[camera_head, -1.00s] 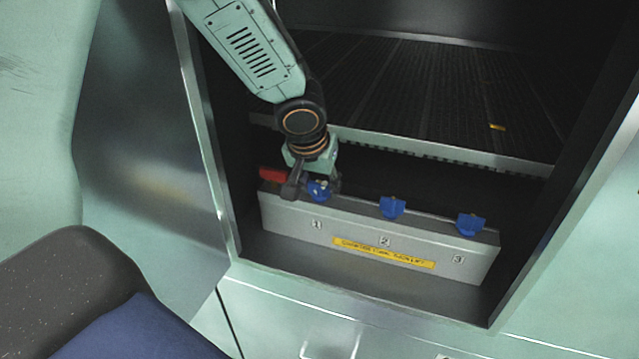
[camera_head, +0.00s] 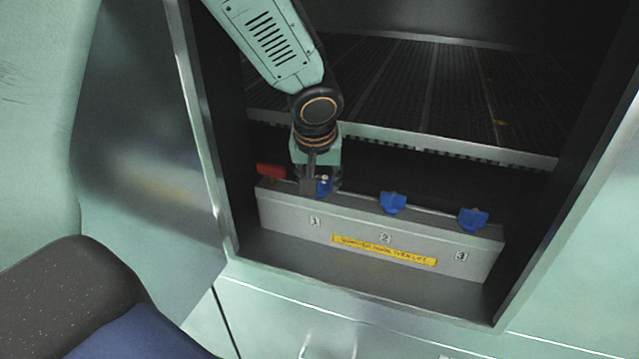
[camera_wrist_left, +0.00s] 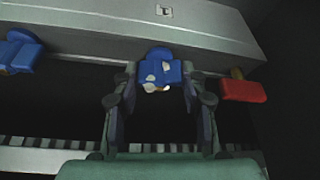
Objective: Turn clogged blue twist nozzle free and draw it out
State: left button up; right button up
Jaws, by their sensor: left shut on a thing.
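A grey manifold bar (camera_head: 350,217) carries blue twist nozzles on its top edge above the numbers 1, 2 and 3. My left gripper (camera_head: 317,187) comes down from above and is shut on the blue nozzle over number 1 (camera_head: 325,187). A dark finger hides part of this nozzle in the head view. In the left wrist view the held nozzle (camera_wrist_left: 158,69) sits between the two fingertips and has whitish patches on it. It is still at the bar. The nozzles over 2 (camera_head: 393,203) and 3 (camera_head: 473,221) stand free. My right gripper is not in view.
A red lever (camera_head: 270,170) sits at the bar's left end, close beside my gripper. A yellow label (camera_head: 384,250) is on the bar's front. The bar stands inside an open metal bay, with a dark slatted bed (camera_head: 420,90) behind it and frame edges on both sides.

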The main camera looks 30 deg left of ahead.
pick_arm(q)
jog(key=shift+f+n+b, duration=0.1)
jog(key=shift+n+b, duration=0.25)
jog(key=shift+n, duration=0.15)
jog(key=shift+n+y+b, duration=0.4)
jog(key=shift+n+b, duration=0.1)
jog(key=shift+n, duration=0.2)
jog(key=shift+n+g+b, duration=0.3)
jog(key=shift+n+g, duration=0.2)
jog(key=shift+n, duration=0.2)
jog(key=shift+y, duration=0.3)
jog(key=shift+n+b, duration=0.35)
jog(key=shift+n, duration=0.05)
jog(key=n+g+b, duration=0.1)
jog(key=n, duration=0.2)
jog(key=shift+y, duration=0.4)
jog(key=shift+n+g+b, duration=0.3)
jog(key=shift+n+g, duration=0.2)
jog(key=shift+n, duration=0.8)
